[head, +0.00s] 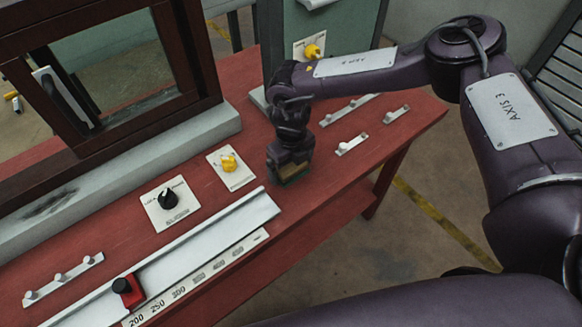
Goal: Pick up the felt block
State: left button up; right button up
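My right gripper (290,158) points down over the right part of the red table. A small brown block with a dark greenish lower edge, which looks like the felt block (292,172), shows at its fingertips. The dark fingers hide much of the block. I cannot tell whether they are closed on it or only around it, or whether it touches the table. My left gripper is out of view.
The red table (225,108) carries a dark wooden frame (195,50) on a grey sill with a dark smudge. Nearby are a black knob (168,199), a yellow knob (229,163), a metal rail (215,228) with a red slider (129,291), and several small peg strips.

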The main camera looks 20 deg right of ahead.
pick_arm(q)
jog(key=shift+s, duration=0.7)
pick_arm(e)
jog(key=c, duration=0.7)
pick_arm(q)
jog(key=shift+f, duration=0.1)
pick_arm(e)
jog(key=shift+r, duration=0.1)
notch_tip(320, 180, up, 13)
jog(key=b, duration=0.3)
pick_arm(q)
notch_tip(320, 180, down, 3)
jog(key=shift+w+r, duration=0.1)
pick_arm(e)
notch_tip(320, 180, up, 7)
send_over(291, 165)
jog(key=shift+w, duration=0.1)
jog(key=shift+o, duration=1.4)
jog(key=shift+c, duration=0.9)
